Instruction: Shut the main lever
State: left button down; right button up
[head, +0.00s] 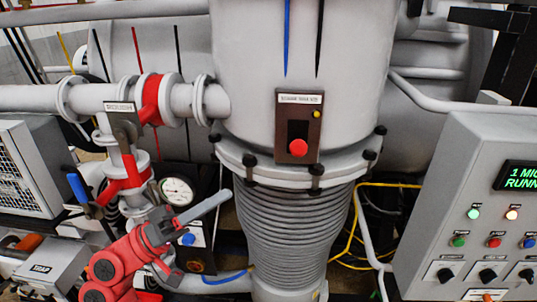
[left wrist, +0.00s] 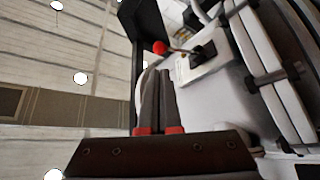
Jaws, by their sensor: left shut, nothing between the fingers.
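The main lever shows as a red knob (head: 298,147) in the dark slot of a brown labelled plate (head: 312,105) on the front of the large grey vessel. In the left wrist view, the red knob (left wrist: 160,47) stands out on a short stem from its plate, just beyond my fingertips in the picture. My left gripper (head: 227,195) reaches in from the lower left, below and left of the lever. Its grey fingers are together and empty, apart from the knob. They also show in the left wrist view (left wrist: 158,73). My right gripper is not in view.
A pressure gauge (head: 177,191) and red-banded pipes (head: 150,98) stand close to my left arm. The vessel's bolted flange (head: 270,172) juts out below the lever plate, above ribbed bellows (head: 290,225). A control cabinet (head: 450,160) with lit buttons stands at right.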

pick_arm(q)
jog(key=p, duration=0.6)
send_near(298, 144)
jog(key=w+d, duration=0.2)
jog(key=d, duration=0.2)
jog(key=shift+w+d+r+p, duration=0.3)
jog(key=shift+w+r, duration=0.1)
jog(key=shift+r, duration=0.1)
jog(key=r+b, duration=0.2)
jog(key=b, duration=0.1)
jog(key=shift+w+a, duration=0.1)
jog(key=shift+w, duration=0.1)
